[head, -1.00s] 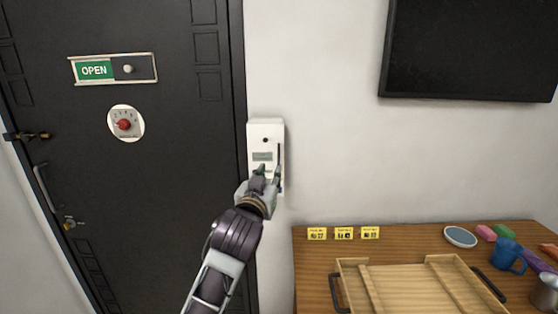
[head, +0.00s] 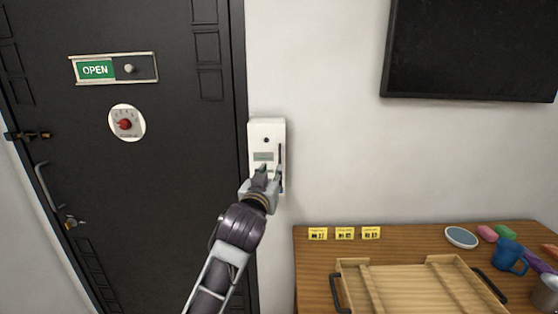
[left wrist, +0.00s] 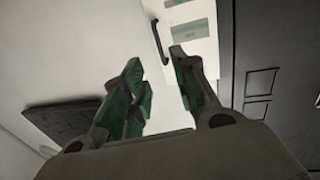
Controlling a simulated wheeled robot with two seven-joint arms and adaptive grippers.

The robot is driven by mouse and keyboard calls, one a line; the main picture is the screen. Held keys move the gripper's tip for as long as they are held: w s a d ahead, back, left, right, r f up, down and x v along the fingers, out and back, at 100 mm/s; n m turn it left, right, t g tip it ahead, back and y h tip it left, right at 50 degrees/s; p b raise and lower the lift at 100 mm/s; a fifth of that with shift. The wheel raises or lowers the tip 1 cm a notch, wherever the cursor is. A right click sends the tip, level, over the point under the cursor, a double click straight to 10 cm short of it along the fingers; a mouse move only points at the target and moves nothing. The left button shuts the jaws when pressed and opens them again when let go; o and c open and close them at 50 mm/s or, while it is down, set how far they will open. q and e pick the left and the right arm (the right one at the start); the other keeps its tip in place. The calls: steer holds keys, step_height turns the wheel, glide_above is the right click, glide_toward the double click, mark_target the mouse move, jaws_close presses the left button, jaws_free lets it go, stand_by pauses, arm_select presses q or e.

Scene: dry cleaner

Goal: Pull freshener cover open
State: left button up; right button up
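The cover looks closed. My left gripper (head: 265,172) is in front of the lower part of the box and hides it. In the left wrist view the two fingers (left wrist: 156,60) are apart with nothing between them. The handle (left wrist: 159,42) shows just beyond the fingertips, apparently not gripped. My right gripper is not in view.
The black door (head: 170,190) with an OPEN slider sign (head: 95,70) and a red-knobbed dial (head: 125,124) is at left. A wooden table (head: 310,262) at lower right holds a wooden tray (head: 415,285), a blue mug (head: 508,256) and other items. A dark screen (head: 470,50) hangs above.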

mark_target(280, 158)
arm_select(q)
steer(key=w, duration=0.2)
steer(key=w+d, duration=0.1)
steer(key=w, duration=0.2)
steer(key=w+p, duration=0.1)
steer(key=w, duration=0.2)
steer(key=shift+w+d, duration=0.1)
steer(key=shift+d, duration=0.2)
steer(key=w, duration=0.3)
steer(key=shift+d, duration=0.3)
steer(key=shift+w, duration=0.15)
steer(key=c, duration=0.6)
jaws_close()
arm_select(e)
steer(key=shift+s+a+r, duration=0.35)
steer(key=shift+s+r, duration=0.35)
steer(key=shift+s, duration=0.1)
